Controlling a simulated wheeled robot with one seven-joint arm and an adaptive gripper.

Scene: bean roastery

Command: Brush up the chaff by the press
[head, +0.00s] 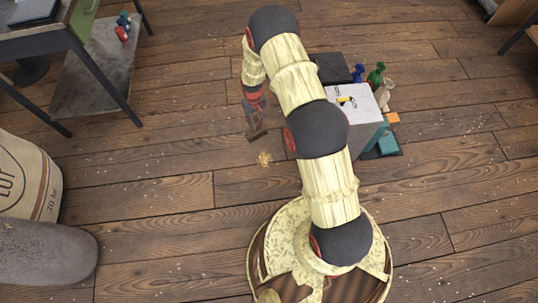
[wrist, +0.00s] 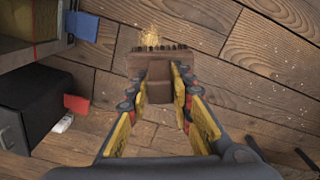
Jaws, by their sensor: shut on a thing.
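A small heap of straw-coloured chaff (head: 264,158) lies on the wooden floor, left of my arm. My gripper (head: 254,100) points down above the floor and is shut on a brown brush (head: 257,132). In the wrist view the brush's block (wrist: 158,64) sticks out from between the fingers of my gripper (wrist: 160,90). Its dark bristle edge is right at the near side of the chaff (wrist: 150,38); I cannot tell whether they touch. I cannot tell for certain which thing is the press; a grey box-shaped unit with a pale top (head: 352,98) stands right of my arm, partly hidden by it.
Coloured bags (head: 375,74) and small blocks (head: 388,142) stand by the grey unit. A metal shelf table (head: 98,60) is at the upper left, and a printed sack (head: 25,180) at the left edge. Floor around the chaff is clear, with pale specks scattered.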

